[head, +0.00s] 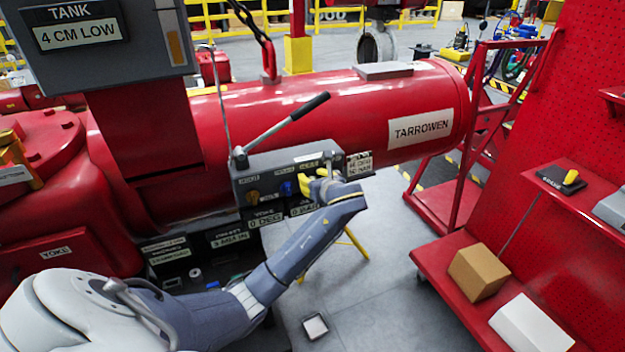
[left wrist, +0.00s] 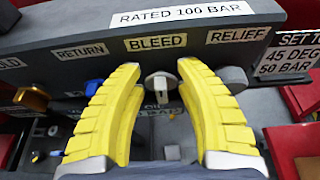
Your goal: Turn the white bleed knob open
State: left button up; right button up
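The white bleed knob (left wrist: 160,84) sits on the grey valve block (left wrist: 110,30), below the BLEED label (left wrist: 155,42), in the left wrist view. My left gripper (left wrist: 159,72) is open, with one yellow finger on each side of the knob. A gap shows between the knob and each finger, so the fingers do not look closed on it. In the head view my left gripper (head: 318,184) is at the right part of the valve block (head: 275,168) and hides the white knob. My right gripper is in neither view.
A blue knob (left wrist: 92,87) and a gold knob (left wrist: 32,99) are left of the fingers; a dark grey knob (left wrist: 233,79) is close on the right. A long lever (head: 285,122) rises above the block. A red shelf cart (head: 445,262) stands at right.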

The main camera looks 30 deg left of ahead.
pick_arm(q)
grip_shut()
dwell(0.3)
dwell(0.4)
jog(key=shift+s+a+f+n+t+h, duration=0.15)
jog(key=shift+s+f+n+t+h, duration=0.15)
jog(key=shift+n+t, duration=1.3)
jog(key=shift+s+a+f+n+t+h, duration=0.3)
jog(key=shift+n+t, duration=0.45)
jog(key=shift+n, duration=1.65)
jog(key=shift+s+a+f+n+t+h, duration=0.15)
jog(key=shift+n+t+h, duration=0.25)
jog(key=shift+n+t, duration=1.2)
jog(key=shift+n+g, duration=0.35)
jog(key=shift+n, duration=0.25)
jog(key=shift+d, duration=0.1)
